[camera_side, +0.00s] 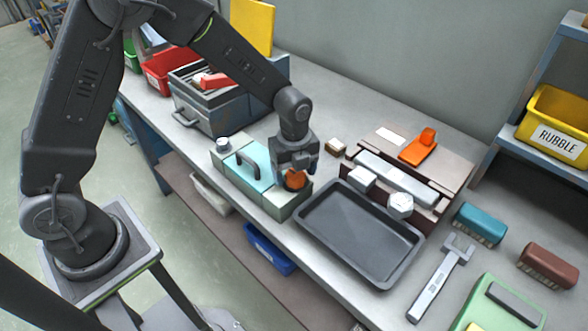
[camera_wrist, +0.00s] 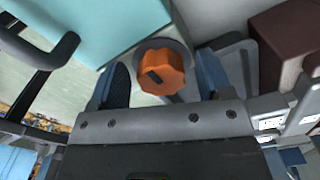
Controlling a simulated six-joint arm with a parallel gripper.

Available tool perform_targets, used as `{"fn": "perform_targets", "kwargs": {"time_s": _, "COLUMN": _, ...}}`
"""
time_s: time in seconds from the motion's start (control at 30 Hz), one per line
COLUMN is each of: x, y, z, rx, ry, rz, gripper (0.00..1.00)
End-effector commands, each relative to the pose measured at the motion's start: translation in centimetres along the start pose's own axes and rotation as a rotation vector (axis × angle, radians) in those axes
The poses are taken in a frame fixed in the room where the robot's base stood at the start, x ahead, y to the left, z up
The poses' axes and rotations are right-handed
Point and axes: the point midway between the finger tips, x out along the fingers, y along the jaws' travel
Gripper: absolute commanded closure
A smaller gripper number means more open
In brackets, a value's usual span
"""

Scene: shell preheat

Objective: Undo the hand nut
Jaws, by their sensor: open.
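The hand nut (camera_side: 296,179) is an orange lobed knob on the right end block of a pale box with a teal lid (camera_side: 254,165). In the wrist view the hand nut (camera_wrist: 161,71) shows from above, with a dark slot or mark on its face. My gripper (camera_side: 294,165) is over that end of the box, pointing down. In the wrist view my open gripper (camera_wrist: 163,84) has one blue-padded finger on each side of the nut. Whether the pads touch it cannot be told. In the side view my gripper partly hides the nut.
A dark tray (camera_side: 360,236) lies right of the box, close by. Behind it is a brown fixture (camera_side: 432,165) with white hex pieces and an orange clamp. A grey toolbox (camera_side: 215,105) stands at the left. The lid's dark handle (camera_wrist: 38,55) is near my gripper.

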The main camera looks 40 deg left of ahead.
Motion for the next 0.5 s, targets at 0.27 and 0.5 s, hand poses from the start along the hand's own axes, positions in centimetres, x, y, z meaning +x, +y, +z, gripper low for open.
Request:
{"fn": "perform_targets", "kwargs": {"time_s": 0.27, "x": -0.01, "y": 0.0, "z": 0.0, "rx": 0.0, "ry": 0.0, "rz": 0.0, "gripper": 0.37}}
{"fn": "perform_targets", "kwargs": {"time_s": 0.5, "x": -0.03, "y": 0.0, "z": 0.0, "rx": 0.0, "ry": 0.0, "rz": 0.0, "gripper": 0.6}}
